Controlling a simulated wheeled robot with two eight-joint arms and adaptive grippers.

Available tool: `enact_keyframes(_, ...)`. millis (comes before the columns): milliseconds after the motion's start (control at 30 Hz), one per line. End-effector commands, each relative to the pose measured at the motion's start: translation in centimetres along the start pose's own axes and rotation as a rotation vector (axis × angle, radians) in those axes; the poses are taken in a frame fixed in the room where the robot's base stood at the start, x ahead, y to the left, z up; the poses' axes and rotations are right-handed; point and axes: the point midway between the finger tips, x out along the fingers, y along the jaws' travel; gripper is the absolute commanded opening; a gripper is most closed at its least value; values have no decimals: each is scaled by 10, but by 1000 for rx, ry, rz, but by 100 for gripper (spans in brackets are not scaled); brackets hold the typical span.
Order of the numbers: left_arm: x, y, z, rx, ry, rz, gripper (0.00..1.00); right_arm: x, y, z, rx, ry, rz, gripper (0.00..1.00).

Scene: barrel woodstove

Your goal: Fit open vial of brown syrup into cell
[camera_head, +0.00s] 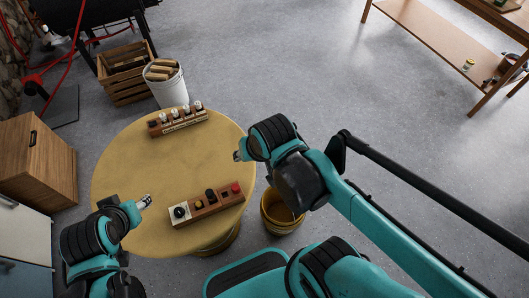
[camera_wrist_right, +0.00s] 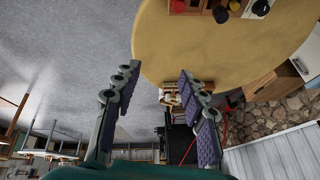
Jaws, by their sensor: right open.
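A long wooden rack (camera_head: 178,126) stands on the far part of the round yellow table (camera_head: 130,165). Several small upright vials (camera_head: 186,110) with pale tops stand in it; I cannot tell which is open or holds brown syrup, or which cells are empty. My right gripper (camera_head: 238,156) is above the table's right edge, between the rack and a nearer wooden block. In the right wrist view its fingers (camera_wrist_right: 158,74) are spread with nothing between them. My left gripper (camera_head: 146,201) is over the table's left side, apart from the rack; its finger gap is too small to judge.
The wooden block (camera_head: 207,204) with black and red knobs and a white square end lies on the table's near side. A white bucket (camera_head: 168,88) and crate (camera_head: 125,75) stand behind the table. A yellow bucket (camera_head: 281,212) is below its right edge. The table's middle is clear.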

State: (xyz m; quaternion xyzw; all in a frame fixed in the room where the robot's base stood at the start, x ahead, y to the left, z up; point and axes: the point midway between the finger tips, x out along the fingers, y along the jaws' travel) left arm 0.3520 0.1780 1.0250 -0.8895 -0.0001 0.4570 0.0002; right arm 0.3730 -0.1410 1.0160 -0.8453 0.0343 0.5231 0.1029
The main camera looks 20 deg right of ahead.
Motion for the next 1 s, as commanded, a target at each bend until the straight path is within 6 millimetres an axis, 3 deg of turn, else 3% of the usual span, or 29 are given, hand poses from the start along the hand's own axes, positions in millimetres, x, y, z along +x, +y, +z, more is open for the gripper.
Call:
enact_keyframes(100,0,0,0,0,0,0,47,-12,24,4,-108,89,12,42)
enact_keyframes(300,0,0,0,0,0,0,47,-20,39,6,-208,156,32,42)
enact_keyframes(1000,0,0,0,0,0,0,47,-20,39,6,-215,159,33,42)
